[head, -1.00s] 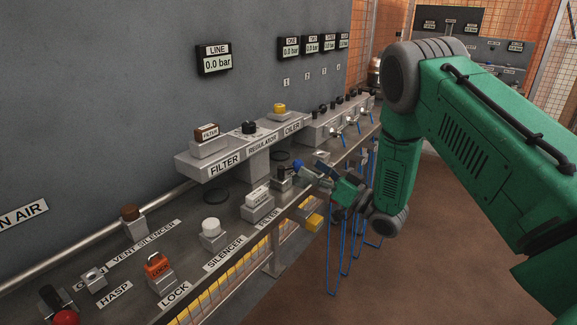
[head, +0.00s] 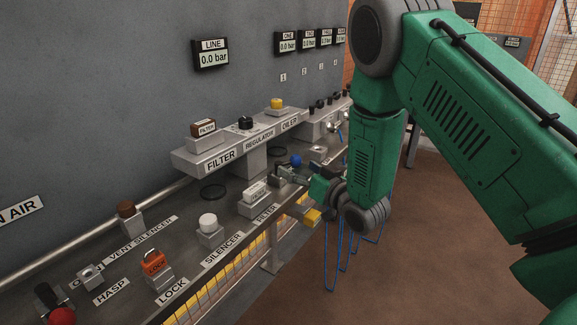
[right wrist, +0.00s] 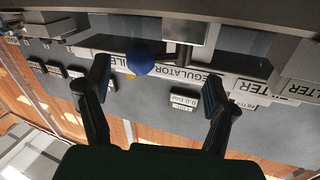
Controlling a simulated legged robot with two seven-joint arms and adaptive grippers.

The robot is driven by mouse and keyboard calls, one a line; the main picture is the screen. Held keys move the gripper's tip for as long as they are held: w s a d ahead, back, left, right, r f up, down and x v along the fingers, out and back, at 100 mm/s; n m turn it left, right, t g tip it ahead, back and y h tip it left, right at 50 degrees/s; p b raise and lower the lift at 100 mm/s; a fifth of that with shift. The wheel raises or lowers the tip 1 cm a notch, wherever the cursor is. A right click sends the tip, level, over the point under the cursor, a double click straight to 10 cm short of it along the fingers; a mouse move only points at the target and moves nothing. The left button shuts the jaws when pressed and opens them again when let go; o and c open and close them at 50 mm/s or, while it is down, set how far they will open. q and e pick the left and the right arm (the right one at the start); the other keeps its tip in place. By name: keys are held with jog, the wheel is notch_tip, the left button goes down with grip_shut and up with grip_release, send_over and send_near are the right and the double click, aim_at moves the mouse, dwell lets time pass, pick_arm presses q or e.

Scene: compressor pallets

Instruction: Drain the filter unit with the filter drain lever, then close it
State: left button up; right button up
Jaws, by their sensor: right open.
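The filter unit (head: 208,158) is a grey block with a FILTER label and a brown-topped cap, at the left end of the raised row. In the right wrist view the blue ball (right wrist: 140,59) lies between the spread fingers of the right gripper (right wrist: 161,82), closer to the left finger. The gripper is open and empty; contact with the knob cannot be told. My left gripper is not in view.
A white block (head: 255,191) in a grey holder stands close to the gripper. A silencer (head: 208,222), an orange lock (head: 153,262) and a hasp (head: 90,276) are further left on the bench. The regulator and oiler row (head: 262,137) is behind. Blue hoses hang below the bench edge.

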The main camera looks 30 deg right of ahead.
aim_at(292, 162)
jog(key=w, duration=0.4)
jog(key=shift+d+f, duration=0.2)
jog(key=shift+d, duration=0.15)
jog(key=shift+a+r, duration=0.15)
jog(key=shift+a, duration=0.25)
jog(key=c, duration=1)
jog(key=shift+w+d+y, duration=0.1)
jog(key=shift+d+y, duration=0.1)
jog(key=shift+y, duration=0.1)
jog(key=n+y, duration=0.1)
jog(key=n+y+p, duration=0.1)
jog(key=y, duration=0.1)
jog(key=shift+w+d+r+g, duration=0.1)
jog(key=shift+w+r+g, duration=0.05)
jog(key=shift+w+g, duration=0.25)
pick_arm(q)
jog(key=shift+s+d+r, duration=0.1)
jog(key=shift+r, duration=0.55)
pick_arm(e)
jog(key=shift+w+n+g+y, duration=0.2)
jog(key=shift+n+g+y, duration=0.3)
jog(key=shift+n+y, duration=0.55)
jog(key=shift+w+n+g+y, duration=0.15)
jog(key=shift+n+g+y, duration=0.5)
jog(key=shift+y, duration=0.7)
